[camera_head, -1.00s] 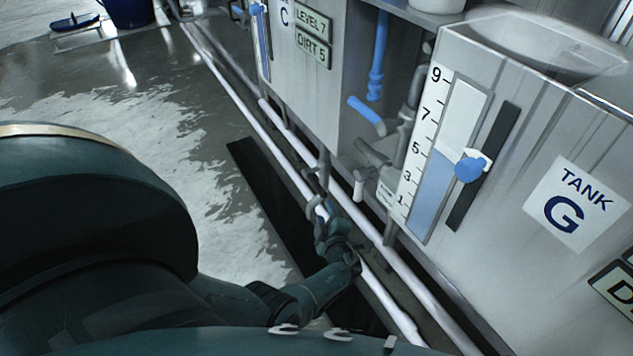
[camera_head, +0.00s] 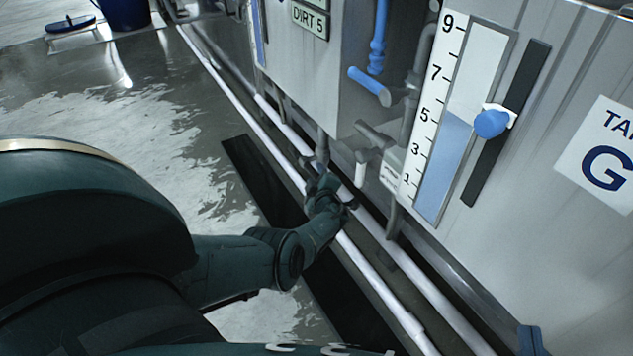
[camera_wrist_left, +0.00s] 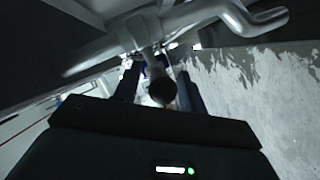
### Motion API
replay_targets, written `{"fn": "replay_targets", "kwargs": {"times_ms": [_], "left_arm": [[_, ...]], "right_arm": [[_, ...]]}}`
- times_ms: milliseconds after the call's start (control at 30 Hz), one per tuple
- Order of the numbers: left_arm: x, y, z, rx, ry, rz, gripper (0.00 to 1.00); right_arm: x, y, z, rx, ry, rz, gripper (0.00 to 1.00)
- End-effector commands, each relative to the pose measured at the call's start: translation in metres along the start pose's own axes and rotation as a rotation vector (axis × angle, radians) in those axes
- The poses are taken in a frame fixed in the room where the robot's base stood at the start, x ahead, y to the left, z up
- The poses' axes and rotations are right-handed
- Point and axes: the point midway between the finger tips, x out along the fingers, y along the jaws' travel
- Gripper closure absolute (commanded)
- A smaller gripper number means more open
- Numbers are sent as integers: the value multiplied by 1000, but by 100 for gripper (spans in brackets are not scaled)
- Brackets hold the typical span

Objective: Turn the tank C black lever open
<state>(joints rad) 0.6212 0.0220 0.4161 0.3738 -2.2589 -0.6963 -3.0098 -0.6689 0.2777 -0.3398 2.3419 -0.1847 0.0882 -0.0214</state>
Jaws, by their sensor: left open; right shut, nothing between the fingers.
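In the head view my left gripper (camera_head: 335,203) is low in front of the tanks, at the dark pipework near the floor rails. A short dark upright piece (camera_head: 322,146) stands just above it, below the tank C wall. In the left wrist view my left gripper (camera_wrist_left: 160,90) has its fingers apart. A dark round end, seemingly the black lever (camera_wrist_left: 162,88), lies between them, hanging from a grey pipe fitting. I cannot tell whether the fingers touch it.
Tank G (camera_head: 560,110) has a level scale (camera_head: 432,115) and blue knob (camera_head: 491,122). A blue-handled pipe (camera_head: 369,86) is between the tanks. White rails (camera_head: 385,275) run along the tank bases. The wet floor (camera_head: 130,130) at left is open.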

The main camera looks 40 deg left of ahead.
Motion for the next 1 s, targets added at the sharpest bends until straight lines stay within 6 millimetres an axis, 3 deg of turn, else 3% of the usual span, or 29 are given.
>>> {"fn": "replay_targets", "kwargs": {"times_ms": [267,733,1000], "left_arm": [[1,1,0,0,0,0,60],[0,0,0,0,0,0,99],[0,0,0,-1,0,-1,100]], "right_arm": [[0,0,-1,0,4,-1,100],[0,0,-1,1,3,-1,100],[0,0,-1,1,2,-1,100]]}}
